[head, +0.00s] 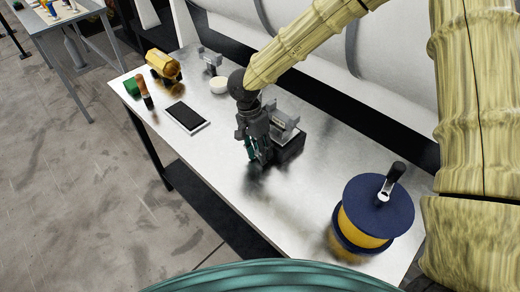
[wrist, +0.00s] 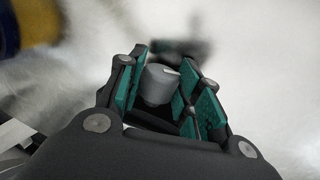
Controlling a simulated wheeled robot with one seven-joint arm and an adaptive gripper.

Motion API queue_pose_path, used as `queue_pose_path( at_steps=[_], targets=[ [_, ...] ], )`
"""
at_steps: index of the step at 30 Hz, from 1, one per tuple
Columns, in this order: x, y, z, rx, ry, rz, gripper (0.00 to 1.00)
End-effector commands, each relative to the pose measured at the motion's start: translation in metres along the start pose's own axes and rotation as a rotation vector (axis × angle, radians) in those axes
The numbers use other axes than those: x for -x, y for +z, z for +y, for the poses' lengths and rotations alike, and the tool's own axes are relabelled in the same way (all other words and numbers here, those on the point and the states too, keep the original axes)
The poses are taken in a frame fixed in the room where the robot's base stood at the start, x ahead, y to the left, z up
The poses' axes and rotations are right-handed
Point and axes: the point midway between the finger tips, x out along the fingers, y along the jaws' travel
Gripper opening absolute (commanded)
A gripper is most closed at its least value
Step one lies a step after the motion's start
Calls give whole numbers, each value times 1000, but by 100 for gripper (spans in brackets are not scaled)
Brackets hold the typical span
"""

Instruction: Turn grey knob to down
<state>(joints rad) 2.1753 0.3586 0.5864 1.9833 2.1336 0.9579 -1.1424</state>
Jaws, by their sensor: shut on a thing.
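The grey knob (wrist: 158,86) is a short light-grey cylinder between the teal pads of my gripper (wrist: 158,98) in the wrist view. A small pale mark shows near its upper right edge; which way the knob points I cannot tell. My gripper is shut on the knob, pads on both sides. In the head view my gripper (head: 256,152) reaches down at the dark box (head: 291,147) with a grey bracket on the metal table (head: 215,155). My gripper hides the knob there.
A blue and yellow spool (head: 373,204) with a crank handle stands at the table's right end. The front middle is clear.

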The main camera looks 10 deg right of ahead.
Motion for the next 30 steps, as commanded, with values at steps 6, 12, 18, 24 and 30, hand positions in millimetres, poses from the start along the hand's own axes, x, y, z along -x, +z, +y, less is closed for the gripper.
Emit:
queue_pose_path(
  at_steps=[6, 12, 18, 24, 30],
  targets=[
    [2, -1, -1, -1, -4, 2, 53],
    [1, -1, 0, -1, -2, 1, 56],
    [3, 0, 0, 0, -2, 0, 56],
    [24, -1, 0, -2, -4, -1, 56],
    [61, -1, 0, -2, -4, -1, 56]
  ],
)
